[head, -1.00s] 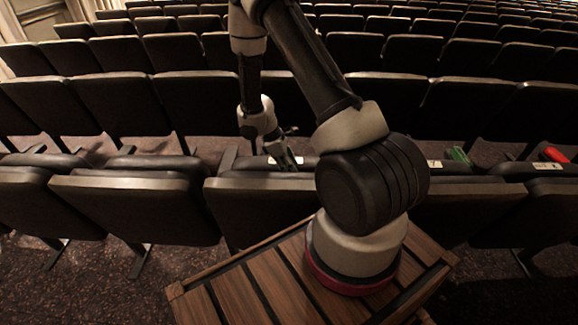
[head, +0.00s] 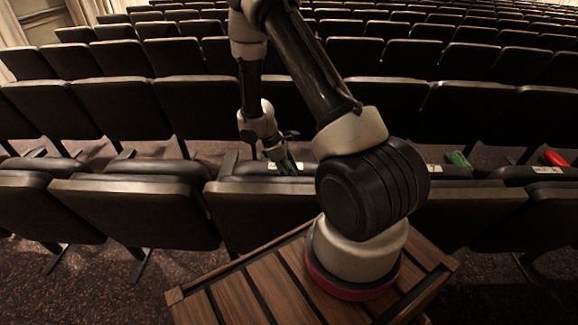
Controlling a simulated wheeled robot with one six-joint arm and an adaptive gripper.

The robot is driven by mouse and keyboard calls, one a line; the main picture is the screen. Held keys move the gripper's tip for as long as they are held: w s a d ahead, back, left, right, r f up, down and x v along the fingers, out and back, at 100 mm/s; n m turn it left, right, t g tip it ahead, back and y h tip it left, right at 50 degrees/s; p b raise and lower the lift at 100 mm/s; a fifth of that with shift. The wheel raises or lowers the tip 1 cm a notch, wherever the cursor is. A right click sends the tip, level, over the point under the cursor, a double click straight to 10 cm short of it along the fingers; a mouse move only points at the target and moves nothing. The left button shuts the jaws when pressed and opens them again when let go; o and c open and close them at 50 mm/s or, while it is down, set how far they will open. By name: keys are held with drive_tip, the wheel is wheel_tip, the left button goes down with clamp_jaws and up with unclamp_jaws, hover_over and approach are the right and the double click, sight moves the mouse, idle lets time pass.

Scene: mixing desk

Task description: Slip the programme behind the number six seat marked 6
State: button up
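My gripper (head: 287,167) is small and dark in the head view, pointing down at the top of a seat (head: 262,187) in the nearest row, left of my arm's base. It is too small and dark to tell whether its fingers are open or shut. I cannot make out a programme in it. A small white label lies partly hidden beside the fingertips. Other white labels show on the row, one right of my arm (head: 436,168) and one at the far right (head: 547,170). Their numbers are too small to read, so I cannot tell which seat is 6.
A green item (head: 458,159) and a red item (head: 555,158) stand along the nearest row on the right. More rows of dark seats (head: 205,105) rise behind. A narrow carpeted aisle (head: 205,150) lies between the nearest row and the one behind.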

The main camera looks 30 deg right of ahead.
wheel_tip(320, 180, up, 18)
idle(0.6)
idle(0.4)
drive_tip(key=s+a+r+m+t+y, duration=0.2)
drive_tip(key=s+r+m, duration=0.3)
drive_tip(key=s+r, duration=0.6)
drive_tip(key=s+a+r+m+t+y, duration=0.1)
drive_tip(key=s+a+r+m+t, duration=0.3)
drive_tip(key=s+r, duration=0.8)
drive_tip(key=shift+a+r+m+t+y, duration=0.15)
drive_tip(key=shift+m+t+y, duration=0.3)
drive_tip(key=shift+m, duration=0.65)
